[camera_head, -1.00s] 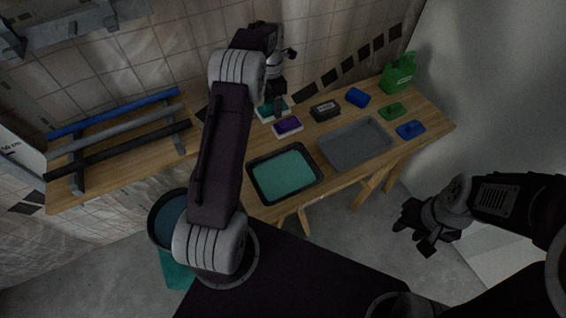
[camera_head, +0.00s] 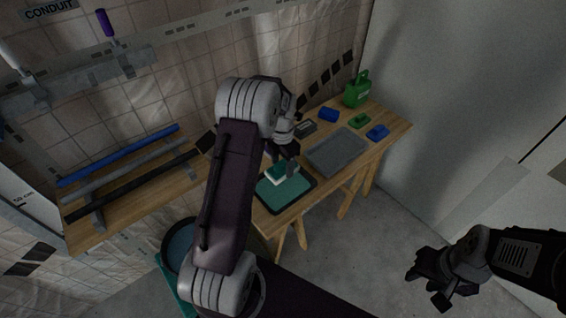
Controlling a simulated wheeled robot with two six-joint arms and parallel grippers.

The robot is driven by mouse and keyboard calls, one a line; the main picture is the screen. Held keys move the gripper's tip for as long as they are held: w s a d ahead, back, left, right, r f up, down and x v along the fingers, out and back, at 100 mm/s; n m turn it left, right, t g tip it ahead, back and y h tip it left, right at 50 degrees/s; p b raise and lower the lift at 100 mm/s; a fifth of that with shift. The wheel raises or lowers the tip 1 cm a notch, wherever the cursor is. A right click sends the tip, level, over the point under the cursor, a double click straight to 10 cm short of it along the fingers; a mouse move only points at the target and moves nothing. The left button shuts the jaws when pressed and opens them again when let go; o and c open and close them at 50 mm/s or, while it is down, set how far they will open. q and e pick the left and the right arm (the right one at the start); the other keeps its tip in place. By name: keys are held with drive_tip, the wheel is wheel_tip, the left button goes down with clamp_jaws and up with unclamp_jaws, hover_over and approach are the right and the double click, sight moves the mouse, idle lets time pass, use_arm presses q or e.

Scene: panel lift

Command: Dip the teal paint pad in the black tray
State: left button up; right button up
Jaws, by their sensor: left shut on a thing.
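The black tray (camera_head: 263,203) with teal paint inside lies on the wooden table, at the picture's centre. My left gripper (camera_head: 288,163) points down and is shut on the teal paint pad (camera_head: 274,177), a teal block with a white lower part. The pad is at the back edge of the tray's paint; I cannot tell whether it touches the paint. My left arm covers part of the table left of the tray. My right gripper (camera_head: 428,282) looks open and empty, low at the right, away from the table.
A grey tray (camera_head: 336,151) lies right of the black tray. Behind it are a dark box (camera_head: 305,129), blue blocks (camera_head: 328,115) (camera_head: 377,132), a green block (camera_head: 359,120) and a green can (camera_head: 357,91). Conduits (camera_head: 120,178) lie on a rack at left. A bucket (camera_head: 178,246) stands below.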

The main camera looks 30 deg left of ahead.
use_arm(q)
drive_tip(key=shift+w+f, duration=0.15)
drive_tip(key=shift+w, duration=0.1)
drive_tip(key=shift+s+f+b, duration=0.35)
drive_tip(key=shift+f+b, duration=0.15)
drive_tip(key=shift+b, duration=0.3)
wheel_tip(320, 180, down, 7)
drive_tip(key=b, duration=0.5)
drive_tip(key=shift+w, duration=0.1)
drive_tip(key=shift+f+b, duration=0.35)
drive_tip(key=shift+f, duration=0.3)
drive_tip(key=shift+r, duration=0.1)
wheel_tip(320, 180, up, 8)
drive_tip(key=p, duration=0.7)
drive_tip(key=shift+f, duration=0.25)
